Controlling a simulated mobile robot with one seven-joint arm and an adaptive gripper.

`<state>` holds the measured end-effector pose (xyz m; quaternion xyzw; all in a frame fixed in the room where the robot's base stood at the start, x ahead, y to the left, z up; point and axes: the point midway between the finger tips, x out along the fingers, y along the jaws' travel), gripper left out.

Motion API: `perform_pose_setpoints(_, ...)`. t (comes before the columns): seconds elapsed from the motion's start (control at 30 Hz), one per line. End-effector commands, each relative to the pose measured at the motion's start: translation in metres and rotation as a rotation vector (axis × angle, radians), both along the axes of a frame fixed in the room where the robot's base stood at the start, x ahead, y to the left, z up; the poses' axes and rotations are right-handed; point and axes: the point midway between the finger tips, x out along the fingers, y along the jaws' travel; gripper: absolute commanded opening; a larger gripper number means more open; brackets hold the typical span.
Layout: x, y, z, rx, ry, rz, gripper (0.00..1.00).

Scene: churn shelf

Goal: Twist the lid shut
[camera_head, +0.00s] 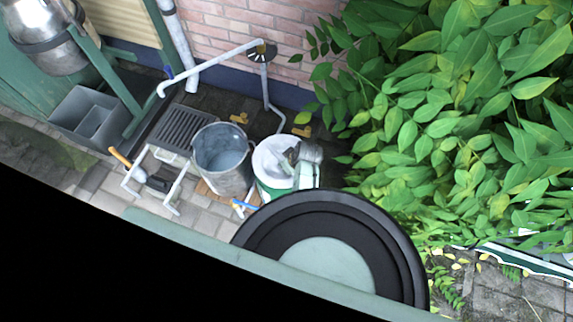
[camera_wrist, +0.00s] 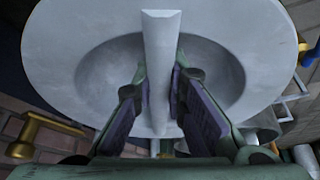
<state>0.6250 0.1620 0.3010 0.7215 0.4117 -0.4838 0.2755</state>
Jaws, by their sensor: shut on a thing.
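The lid (camera_wrist: 62,62) is a pale grey round disc with a sunken ring and a raised straight bar handle (camera_wrist: 161,50) across its middle. My gripper (camera_wrist: 161,85) has a finger on each side of the bar and is shut on it. Whether the lid is fully seated cannot be told.
A metal bucket (camera_head: 222,178) stands close left of the container. A drain rack (camera_head: 183,130), a grey crate (camera_head: 75,120) and a metal churn (camera_head: 45,35) are farther left. White pipes (camera_head: 215,62) run along the brick wall behind. Leafy plants (camera_head: 450,110) fill the right.

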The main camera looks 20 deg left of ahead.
Motion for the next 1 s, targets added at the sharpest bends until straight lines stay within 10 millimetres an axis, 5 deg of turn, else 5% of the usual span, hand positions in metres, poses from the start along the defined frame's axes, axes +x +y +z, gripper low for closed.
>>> perform_pose_setpoints(0.17,0.002,0.001,0.002,0.003,-0.005,0.017,0.00)
perform_pose_setpoints(0.2,0.002,0.001,0.002,0.003,-0.005,0.016,0.14)
perform_pose_setpoints(0.53,0.001,0.000,0.001,0.001,-0.002,0.016,0.36)
perform_pose_setpoints(0.87,0.000,-0.001,0.003,0.001,-0.002,0.015,0.36)
perform_pose_setpoints(1.0,-0.002,-0.006,0.017,0.002,-0.004,0.014,0.36)
